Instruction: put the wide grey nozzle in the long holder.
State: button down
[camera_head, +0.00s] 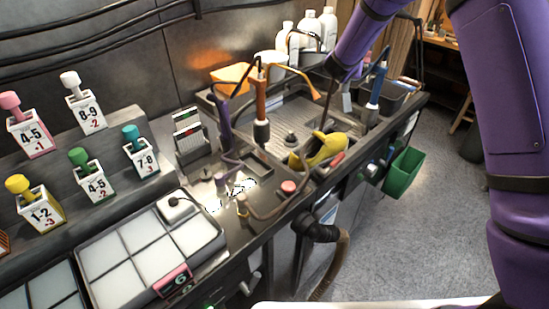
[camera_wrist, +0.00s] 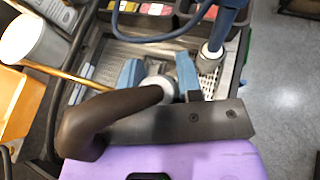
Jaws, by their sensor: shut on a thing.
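In the wrist view, my gripper (camera_wrist: 159,78) has its two blue fingers closed on a pale grey round piece (camera_wrist: 158,84), which appears to be the grey nozzle. Its wide end is hidden or too small to make out. In the head view, my purple arm reaches in from the upper right over the worktop's back part. The fingers and held piece are not clear there. I cannot tell for sure which fixture is the long holder.
A yellow tool (camera_head: 326,148) lies at the tray's front. A blue-handled tool (camera_head: 375,88) and an orange-handled tool (camera_head: 261,98) stand upright nearby. White bottles (camera_head: 308,35) stand behind. A green bin (camera_head: 403,172) hangs at the right edge. Light square pads (camera_head: 140,275) lie front left.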

jog(key=s+a+f+n+y, duration=0.2)
jog(key=s+a, duration=1.5)
jog(key=s, duration=0.1)
jog(key=s+a+n+t+y, duration=0.1)
jog(key=s+a+y, duration=0.15)
jog(key=s, duration=0.75)
jog(key=s+a+n+y, duration=0.15)
jog(key=s+a, duration=0.25)
jog(key=s, duration=0.6)
jog(key=w+a+f, duration=0.2)
jog(key=w, duration=0.5)
jog(key=w+a+f, duration=0.3)
jog(key=w, duration=0.5)
jog(key=shift+a+f+h, duration=0.25)
jog(key=shift+f+h, duration=0.1)
jog(key=shift+h, duration=0.05)
jog(key=c, duration=0.8)
grip_release()
jog(key=shift+f, duration=0.15)
